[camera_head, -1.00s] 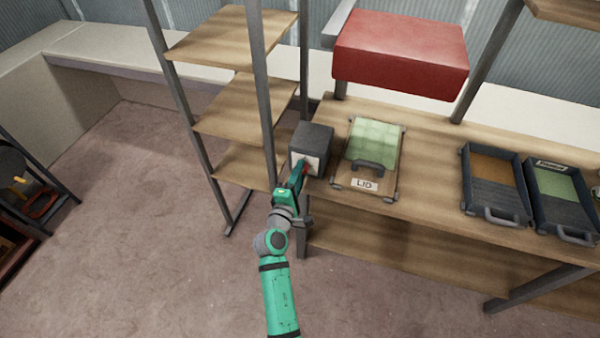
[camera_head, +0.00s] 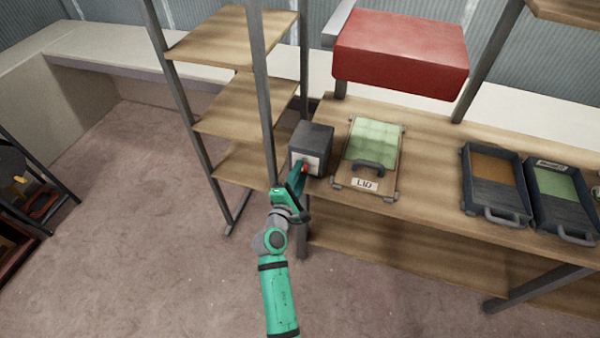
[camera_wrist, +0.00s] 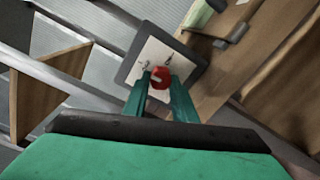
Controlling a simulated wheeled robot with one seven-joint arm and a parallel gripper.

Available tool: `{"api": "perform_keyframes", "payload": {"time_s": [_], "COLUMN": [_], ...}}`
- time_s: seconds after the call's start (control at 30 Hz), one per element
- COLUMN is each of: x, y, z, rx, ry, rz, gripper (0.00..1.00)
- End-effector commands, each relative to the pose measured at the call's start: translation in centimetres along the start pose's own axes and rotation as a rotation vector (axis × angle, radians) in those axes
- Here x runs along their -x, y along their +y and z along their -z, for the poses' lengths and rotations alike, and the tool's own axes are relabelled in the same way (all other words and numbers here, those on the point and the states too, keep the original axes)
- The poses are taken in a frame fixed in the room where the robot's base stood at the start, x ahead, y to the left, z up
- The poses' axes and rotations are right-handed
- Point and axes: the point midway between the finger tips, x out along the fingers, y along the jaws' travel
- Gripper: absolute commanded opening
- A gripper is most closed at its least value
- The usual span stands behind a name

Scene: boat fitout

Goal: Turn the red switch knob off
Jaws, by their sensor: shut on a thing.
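The red switch knob (camera_head: 304,168) is on the pale front plate (camera_head: 313,162) of a dark grey box (camera_head: 312,138) at the left end of the wooden bench. In the wrist view the knob (camera_wrist: 160,77) sits between my two green fingers, with a light mark on its face. My gripper (camera_wrist: 161,88) is shut on the knob, one finger on each side. In the head view my gripper (camera_head: 301,174) reaches the box front from below. Small marks on the plate show beside the knob, too small to read.
A grey shelf post (camera_head: 262,100) stands close left of the box. A case marked LID (camera_head: 365,185) lies close to its right. Two dark trays (camera_head: 493,208) are further right. A red block (camera_head: 400,55) is above the bench. Floor at left is open.

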Motion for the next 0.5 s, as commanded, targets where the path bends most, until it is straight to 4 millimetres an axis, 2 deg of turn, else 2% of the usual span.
{"api": "perform_keyframes", "payload": {"time_s": [0.03,0.1,0.37,0.5], "x": [-0.1,-0.08,0.01,0.8], "y": [0.08,0.07,0.01,-0.03], "z": [-0.19,-0.17,-0.05,0.0], "rx": [0.001,0.0,0.0,0.001], "ry": [-0.003,-0.003,-0.001,0.0], "rz": [-0.001,-0.001,0.0,0.0], "gripper": [0.32,0.43,0.43,0.43]}}
